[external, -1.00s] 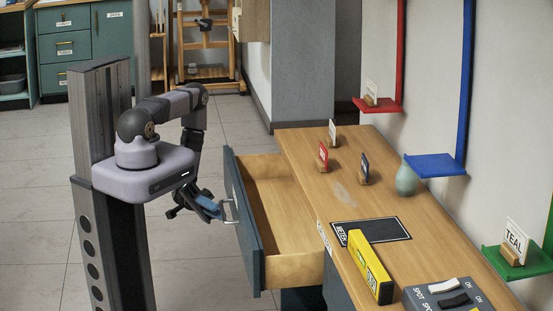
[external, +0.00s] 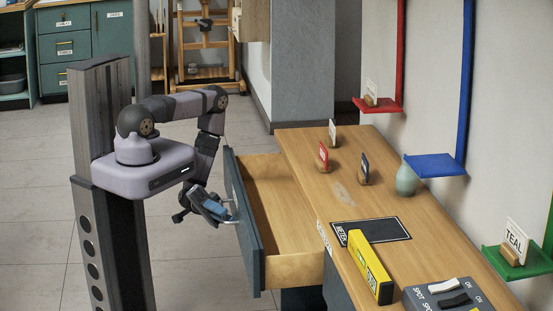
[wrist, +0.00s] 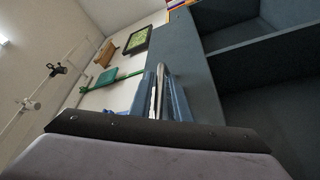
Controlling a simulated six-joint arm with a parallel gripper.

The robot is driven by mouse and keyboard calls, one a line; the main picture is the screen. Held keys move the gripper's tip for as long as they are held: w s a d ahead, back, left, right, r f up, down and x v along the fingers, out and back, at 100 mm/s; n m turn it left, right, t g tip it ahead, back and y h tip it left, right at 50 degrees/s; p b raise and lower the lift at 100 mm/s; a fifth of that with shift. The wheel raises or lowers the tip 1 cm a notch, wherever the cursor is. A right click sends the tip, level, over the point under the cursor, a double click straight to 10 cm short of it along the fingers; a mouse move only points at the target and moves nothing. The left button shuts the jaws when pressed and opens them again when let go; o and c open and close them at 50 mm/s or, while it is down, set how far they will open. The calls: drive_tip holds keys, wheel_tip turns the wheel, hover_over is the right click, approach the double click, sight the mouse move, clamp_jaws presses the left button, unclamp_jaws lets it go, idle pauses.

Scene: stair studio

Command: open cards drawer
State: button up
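A dark blue-grey drawer (external: 251,231) with a wooden inside stands pulled out from the left side of the desk. Its inside looks empty in the external view. A metal handle (external: 235,208) is on its front, and no label on that front can be read. My gripper (external: 226,214) is at this handle, outside the drawer front. In the wrist view its blue fingers (wrist: 167,100) are close together on both sides of the metal handle bar (wrist: 160,88). They look shut on it, though the contact is partly hidden.
Coloured shelves are on the wall at right. The floor around my arm is clear.

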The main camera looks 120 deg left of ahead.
clamp_jaws()
drive_tip(key=shift+s+d, duration=1.4)
drive_tip(key=shift+s, duration=0.05)
drive_tip(key=shift+o, duration=0.7)
unclamp_jaws()
drive_tip(key=b+v, duration=0.1)
drive_tip(key=v, duration=0.6)
drive_tip(key=shift+s+a+f, duration=0.1)
drive_tip(key=shift+f, duration=0.05)
